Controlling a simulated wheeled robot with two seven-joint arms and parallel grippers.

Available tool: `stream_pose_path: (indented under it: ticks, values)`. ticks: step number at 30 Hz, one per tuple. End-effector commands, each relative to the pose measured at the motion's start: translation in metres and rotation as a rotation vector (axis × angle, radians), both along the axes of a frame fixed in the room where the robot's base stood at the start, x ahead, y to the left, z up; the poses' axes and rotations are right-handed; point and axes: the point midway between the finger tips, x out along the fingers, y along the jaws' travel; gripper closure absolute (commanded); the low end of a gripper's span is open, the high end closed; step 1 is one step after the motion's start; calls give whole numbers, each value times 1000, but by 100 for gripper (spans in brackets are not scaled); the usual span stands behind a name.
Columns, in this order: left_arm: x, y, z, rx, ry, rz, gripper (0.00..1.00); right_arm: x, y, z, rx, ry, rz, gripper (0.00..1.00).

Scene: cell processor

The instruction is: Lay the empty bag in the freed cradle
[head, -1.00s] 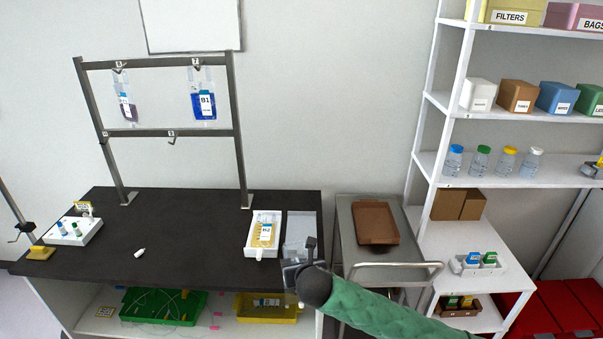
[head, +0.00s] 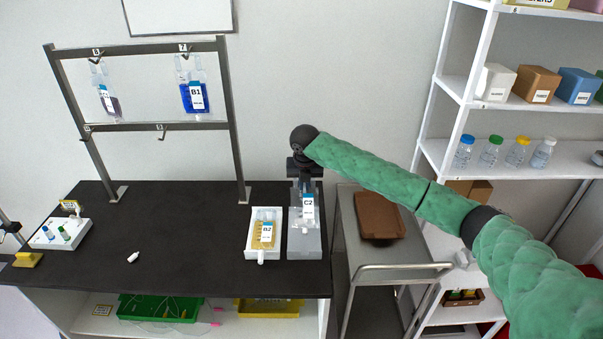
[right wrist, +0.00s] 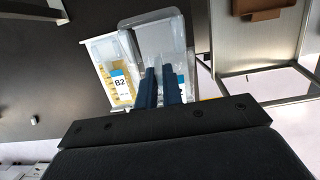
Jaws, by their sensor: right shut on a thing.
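The empty bag, clear with a white and blue label C2 (head: 308,207), hangs from my right gripper (head: 305,182), which is shut on its upper end. It is upright in front of the grey cradle's (head: 304,246) back part; whether it touches the cradle, I cannot tell. In the right wrist view the fingers (right wrist: 158,88) are over the cradle (right wrist: 160,35), and they hide most of the bag. The cradle looks empty. A yellow bag B2 (head: 265,236) lies in the white tray (head: 249,245) just left of it. My left gripper is not in view.
The cradle stands at the dark bench's (head: 190,255) right end. A metal rack (head: 230,130) with a blue bag B1 (head: 195,97) rises behind. A steel cart (head: 352,250) with a brown tray (head: 380,215) stands right of the bench. The bench's middle is mostly clear.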

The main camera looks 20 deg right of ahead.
Motion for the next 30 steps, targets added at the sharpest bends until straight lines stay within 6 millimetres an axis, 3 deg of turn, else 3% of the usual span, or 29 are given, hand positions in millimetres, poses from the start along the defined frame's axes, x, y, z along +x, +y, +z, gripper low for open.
stream_pose_path:
  ticks: [8,30]
  values:
    - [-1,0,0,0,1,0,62,7,-3,4,6,26,-14,100]
    - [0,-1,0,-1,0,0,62,6,-4,-64,6,25,-14,100]
